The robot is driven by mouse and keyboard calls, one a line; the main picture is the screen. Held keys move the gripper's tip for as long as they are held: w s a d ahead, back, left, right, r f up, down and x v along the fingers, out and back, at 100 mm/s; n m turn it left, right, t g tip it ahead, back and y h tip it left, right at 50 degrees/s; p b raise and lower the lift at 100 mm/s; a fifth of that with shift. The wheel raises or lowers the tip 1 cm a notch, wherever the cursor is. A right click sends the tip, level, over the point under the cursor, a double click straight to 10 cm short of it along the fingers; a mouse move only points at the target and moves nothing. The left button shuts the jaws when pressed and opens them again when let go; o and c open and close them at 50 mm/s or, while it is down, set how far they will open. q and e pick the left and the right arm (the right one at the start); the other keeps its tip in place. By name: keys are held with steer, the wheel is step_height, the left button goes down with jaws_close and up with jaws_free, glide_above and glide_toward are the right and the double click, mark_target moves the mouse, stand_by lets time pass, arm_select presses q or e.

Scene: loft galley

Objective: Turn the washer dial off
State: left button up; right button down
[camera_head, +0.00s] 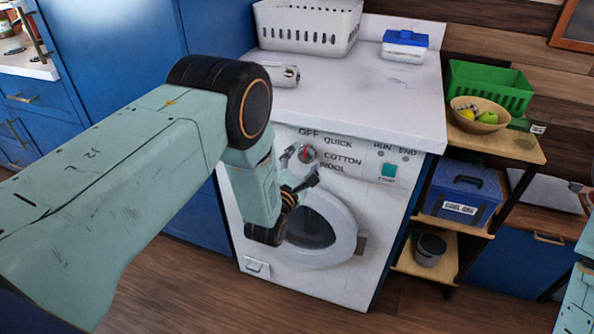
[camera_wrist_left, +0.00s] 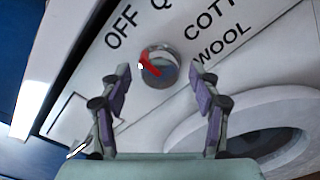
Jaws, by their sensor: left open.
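The washer (camera_head: 340,285) is white, with a dial (camera_head: 306,153) on its panel among the labels OFF, QUICK, COTTON and WOOL. In the left wrist view the dial (camera_wrist_left: 160,68) is round and metallic with a red pointer. The pointer slants up and left, toward the OFF label (camera_wrist_left: 122,26). My left gripper (camera_head: 300,168) is open in front of the panel. In the wrist view its fingertips (camera_wrist_left: 159,76) stand on either side of the dial, with gaps visible; contact cannot be seen. My right gripper is out of view.
The round washer door (camera_head: 312,232) is below the dial. A teal button (camera_head: 388,172) is to the right. A white basket (camera_head: 310,27) and a blue-lidded box (camera_head: 404,46) stand on top. A shelf at right holds a green crate (camera_head: 490,84), a fruit bowl (camera_head: 479,116) and a blue box (camera_head: 459,195).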

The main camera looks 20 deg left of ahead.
arm_select(q)
steer(key=s, duration=1.1)
steer(key=shift+s+a, duration=0.2)
steer(key=shift+s, duration=0.15)
steer(key=s+a+f+m+g, duration=0.2)
steer(key=s+f+m+g, duration=0.8)
steer(key=s+f+m, duration=0.6)
steer(key=s+a+m+g, duration=0.1)
steer(key=s+m+g, duration=0.7)
steer(key=s, duration=1.1)
steer(key=shift+s+r+m, duration=0.35)
steer(key=shift+r+m, duration=0.1)
steer(key=shift+m, duration=0.75)
steer(key=shift+a, duration=0.1)
